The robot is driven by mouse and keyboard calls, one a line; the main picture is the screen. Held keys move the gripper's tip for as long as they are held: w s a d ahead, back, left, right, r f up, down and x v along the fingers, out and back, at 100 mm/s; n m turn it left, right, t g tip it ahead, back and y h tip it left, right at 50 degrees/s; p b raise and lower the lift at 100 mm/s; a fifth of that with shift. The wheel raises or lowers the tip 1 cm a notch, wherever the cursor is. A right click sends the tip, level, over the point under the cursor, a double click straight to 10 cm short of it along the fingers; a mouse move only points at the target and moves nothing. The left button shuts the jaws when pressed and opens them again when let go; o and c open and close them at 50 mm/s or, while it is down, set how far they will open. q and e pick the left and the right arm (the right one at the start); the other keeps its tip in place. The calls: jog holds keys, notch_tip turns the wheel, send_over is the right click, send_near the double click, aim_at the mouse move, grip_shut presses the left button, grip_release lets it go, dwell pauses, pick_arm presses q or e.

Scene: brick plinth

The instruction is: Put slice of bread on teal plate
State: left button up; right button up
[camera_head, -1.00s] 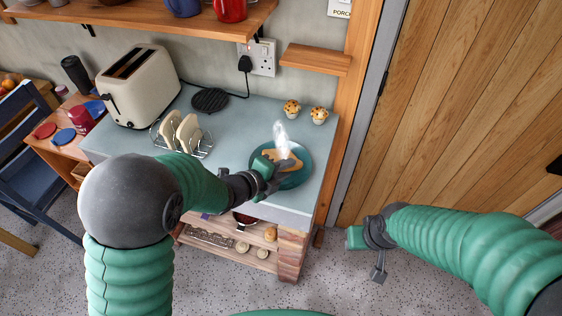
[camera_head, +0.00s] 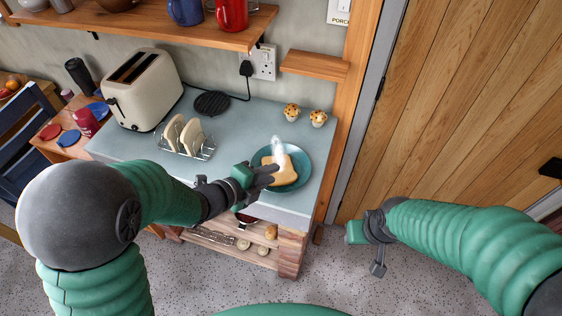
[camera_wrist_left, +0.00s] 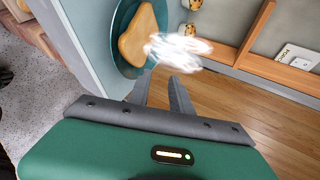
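A slice of bread (camera_head: 277,174) lies on the teal plate (camera_head: 305,166) at the right end of the counter. The bread (camera_wrist_left: 138,38) and plate (camera_wrist_left: 122,15) also show in the left wrist view. My left gripper (camera_head: 272,173) is at the plate's near left edge, beside the bread. In the left wrist view its two fingers (camera_wrist_left: 160,92) are apart with nothing between them. My right gripper (camera_head: 378,268) hangs off the counter at the lower right, small and dark; its finger opening cannot be made out.
A white steam-like wisp (camera_head: 278,147) rises over the bread. Two muffins (camera_head: 318,118) stand behind the plate. A wire rack with toast (camera_head: 186,138) and a cream toaster (camera_head: 143,92) stand to the left. A wooden shelf (camera_head: 315,65) juts from the wall above.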

pick_arm(q)
notch_tip(320, 180, up, 5)
jog(key=s+a+p, duration=0.1)
jog(key=p, duration=0.2)
jog(key=a+f+n+y, duration=0.3)
jog(key=a+n+y, duration=0.3)
jog(key=a+n, duration=0.5)
jog(key=s+a+f+n+g+y, duration=0.1)
jog(key=s+a+n+g, duration=0.1)
jog(key=s+n, duration=0.5)
jog(key=s+a+f+n+g+y, duration=0.1)
jog(key=s+a+f+n+g, duration=0.1)
jog(key=s+n, duration=0.5)
jog(key=shift+s+a+n+g, duration=0.4)
jog(key=shift+n+g, duration=0.4)
jog(key=shift+g, duration=0.4)
pick_arm(e)
jog(key=v, duration=0.2)
jog(key=w+v, duration=0.1)
jog(key=v, duration=0.1)
jog(key=shift+s+r, duration=0.1)
jog(key=shift+r, duration=0.05)
pick_arm(q)
jog(key=shift+w, duration=0.1)
jog(key=shift+r, duration=0.1)
pick_arm(e)
jog(key=shift+s, duration=0.1)
pick_arm(q)
jog(key=shift+b, duration=0.3)
